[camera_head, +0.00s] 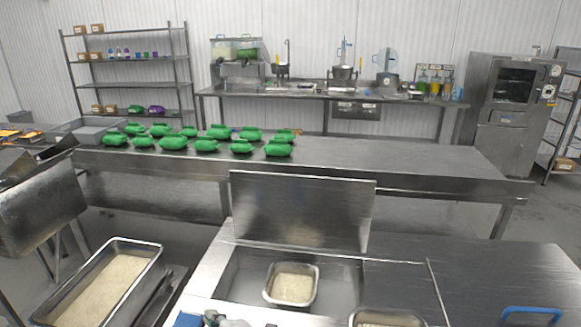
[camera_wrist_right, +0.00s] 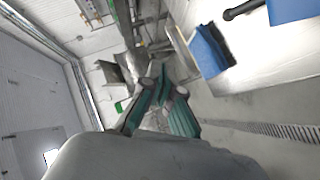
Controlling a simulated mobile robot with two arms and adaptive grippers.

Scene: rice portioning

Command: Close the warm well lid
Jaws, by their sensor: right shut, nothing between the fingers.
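The warm well lid (camera_head: 302,212) is a flat steel panel standing nearly upright along the back edge of the well. The warm well (camera_head: 240,281) is open in front of it, and a square steel pan of rice (camera_head: 291,284) sits inside. My right gripper (camera_head: 226,321) shows only in part at the bottom edge of the head view, in front of the well and apart from the lid. In the right wrist view its teal-padded fingers (camera_wrist_right: 165,90) are shut with nothing between them. My left gripper is not in view.
Another rice pan (camera_head: 388,318) is partly cut off at the bottom. A blue handle (camera_head: 532,313) is at the right of the steel counter (camera_head: 490,275). A long rice tray (camera_head: 103,287) stands at left. Green packages (camera_head: 173,143) lie on the table behind.

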